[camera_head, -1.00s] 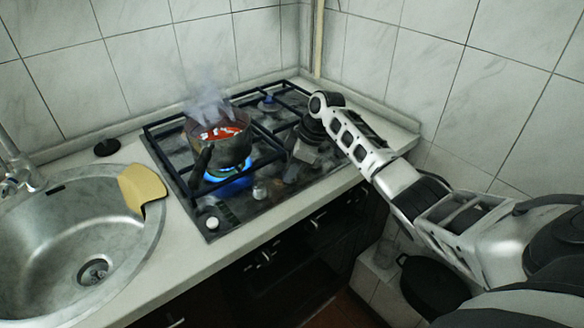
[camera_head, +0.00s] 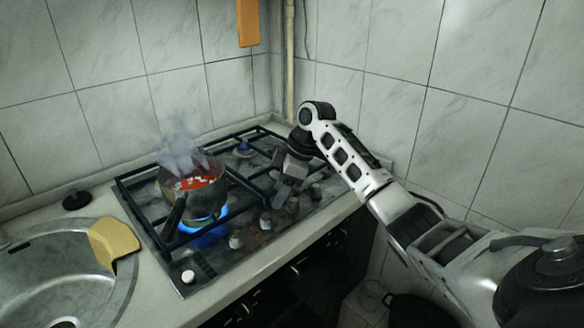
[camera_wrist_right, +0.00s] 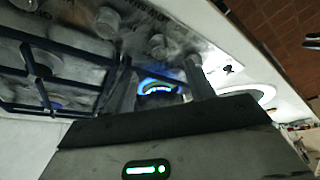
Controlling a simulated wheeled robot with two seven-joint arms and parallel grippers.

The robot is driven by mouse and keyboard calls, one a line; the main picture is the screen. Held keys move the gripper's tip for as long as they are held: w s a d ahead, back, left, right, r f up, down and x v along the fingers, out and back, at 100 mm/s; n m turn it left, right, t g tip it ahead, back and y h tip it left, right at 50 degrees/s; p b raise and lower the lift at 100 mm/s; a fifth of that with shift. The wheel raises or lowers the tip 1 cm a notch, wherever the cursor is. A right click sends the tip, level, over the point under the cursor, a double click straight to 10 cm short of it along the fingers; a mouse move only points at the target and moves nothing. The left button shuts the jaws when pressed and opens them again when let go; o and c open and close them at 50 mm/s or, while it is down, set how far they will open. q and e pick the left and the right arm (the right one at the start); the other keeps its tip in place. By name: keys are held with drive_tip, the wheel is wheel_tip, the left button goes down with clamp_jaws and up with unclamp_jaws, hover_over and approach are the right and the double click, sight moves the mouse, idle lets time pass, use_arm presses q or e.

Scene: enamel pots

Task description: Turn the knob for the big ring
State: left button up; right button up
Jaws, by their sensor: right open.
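The hob (camera_head: 205,268) has a row of knobs along its front right edge. They include a white one (camera_head: 188,277) and grey ones (camera_head: 236,240), (camera_head: 265,220), (camera_head: 291,204) and (camera_head: 314,190). Which one serves the big ring cannot be told. A blue flame (camera_head: 203,226) burns under the pot (camera_head: 190,200). My right gripper (camera_head: 279,190) points down over the hob beside the right-hand knobs, open and apparently empty. In the wrist view its fingers (camera_wrist_right: 161,88) frame a lit flame, and two knobs (camera_wrist_right: 157,46) show beyond them. My left gripper is out of view.
The pot holds red and white food and steams, its dark handle towards the front. Black grates (camera_head: 140,222) cover the hob. A sink (camera_head: 105,285) with a yellow cloth-like piece (camera_head: 114,240) lies left. Tiled walls stand behind and right.

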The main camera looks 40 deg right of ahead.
drive_tip(key=v, duration=0.7)
drive_tip(key=shift+r, duration=0.3)
drive_tip(key=shift+s+d, duration=0.1)
